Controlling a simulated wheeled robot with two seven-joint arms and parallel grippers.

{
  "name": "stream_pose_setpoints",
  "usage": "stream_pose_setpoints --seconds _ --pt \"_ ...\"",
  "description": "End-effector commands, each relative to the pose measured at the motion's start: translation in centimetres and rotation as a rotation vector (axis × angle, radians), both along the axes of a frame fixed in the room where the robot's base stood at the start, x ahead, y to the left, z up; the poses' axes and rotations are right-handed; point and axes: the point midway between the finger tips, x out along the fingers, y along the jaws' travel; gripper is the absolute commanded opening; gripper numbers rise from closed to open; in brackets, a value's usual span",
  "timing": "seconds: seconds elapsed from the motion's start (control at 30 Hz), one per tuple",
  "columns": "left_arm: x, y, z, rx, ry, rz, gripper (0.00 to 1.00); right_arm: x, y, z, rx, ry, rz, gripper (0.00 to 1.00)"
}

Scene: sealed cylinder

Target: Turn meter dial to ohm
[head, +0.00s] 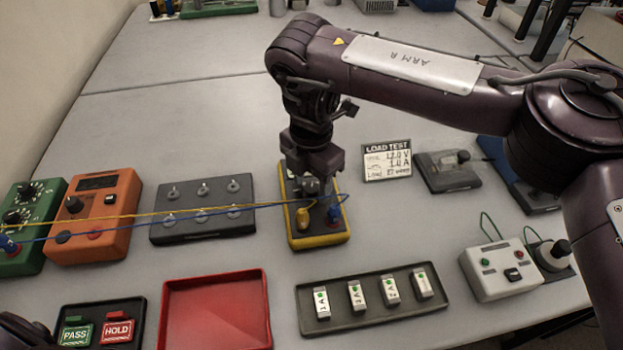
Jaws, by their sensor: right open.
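The yellow-edged dark device (322,240), which looks like the meter, lies on the table in the middle of the head view. A yellow plug (303,217) and a blue plug (335,213) sit in its near part, with leads running left. My right gripper (311,192) points down over its upper middle and is open. The gripper covers that part of the face, so I cannot see the dial or its setting. I cannot tell whether the fingers touch the dial. My left gripper is out of view.
An orange box (115,200) with a display and a green box (33,255) with knobs stand left. A red tray (215,315), a tray of labelled parts (345,321) and a white box (490,265) lie nearer.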

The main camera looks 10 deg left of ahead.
Motion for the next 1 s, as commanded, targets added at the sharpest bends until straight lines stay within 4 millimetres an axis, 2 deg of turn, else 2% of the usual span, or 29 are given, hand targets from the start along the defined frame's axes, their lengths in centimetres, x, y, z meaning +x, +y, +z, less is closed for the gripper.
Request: stream_pose_setpoints --seconds 0.4,0.5,1.0 --pt "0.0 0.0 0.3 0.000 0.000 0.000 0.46 0.2 0.0 6.3 -0.001 -0.007 -0.001 0.50" --pt "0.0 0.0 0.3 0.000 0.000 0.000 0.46 0.1 0.0 7.3 0.000 -0.004 -0.001 0.50" --pt "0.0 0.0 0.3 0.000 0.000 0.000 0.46 0.1 0.0 7.7 0.000 -0.001 -0.001 0.50"
